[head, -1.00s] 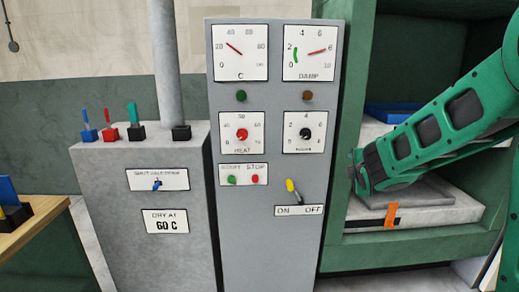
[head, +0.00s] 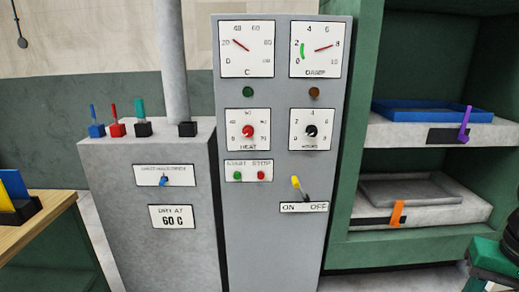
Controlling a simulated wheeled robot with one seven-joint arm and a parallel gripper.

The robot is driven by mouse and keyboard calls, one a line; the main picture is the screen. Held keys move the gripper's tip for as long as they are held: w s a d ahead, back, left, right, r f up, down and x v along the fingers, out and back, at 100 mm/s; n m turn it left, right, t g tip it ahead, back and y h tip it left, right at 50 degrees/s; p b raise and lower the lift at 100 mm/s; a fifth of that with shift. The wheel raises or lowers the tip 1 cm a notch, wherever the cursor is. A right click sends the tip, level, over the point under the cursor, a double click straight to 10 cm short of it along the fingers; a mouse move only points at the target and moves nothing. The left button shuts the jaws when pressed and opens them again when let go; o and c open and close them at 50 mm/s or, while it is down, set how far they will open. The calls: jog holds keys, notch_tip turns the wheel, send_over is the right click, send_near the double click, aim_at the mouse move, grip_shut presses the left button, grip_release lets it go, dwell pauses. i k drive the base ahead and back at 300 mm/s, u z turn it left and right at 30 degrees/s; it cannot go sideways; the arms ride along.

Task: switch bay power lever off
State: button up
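The bay power lever (head: 296,183) has a yellow grip and a dark stem. It sits low on the grey control panel (head: 265,245), just above the white ON/OFF label (head: 304,207). Its grip leans up and to the left, over the ON side; its foot is near the middle of the label. Nothing touches it. Only a green and black piece of my arm (head: 494,257) shows at the lower right edge, well apart from the lever. My gripper is outside the picture.
Green and red start/stop buttons (head: 249,175) and two knobs sit above the lever. A grey box (head: 110,245) with coloured levers stands left. At right, green shelving (head: 345,215) holds blue and grey trays. The space before the panel is clear.

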aim_at(294, 181)
jog(key=k, duration=0.6)
jog(key=u, duration=0.45)
jog(key=i, duration=1.6)
jog(key=z, duration=0.45)
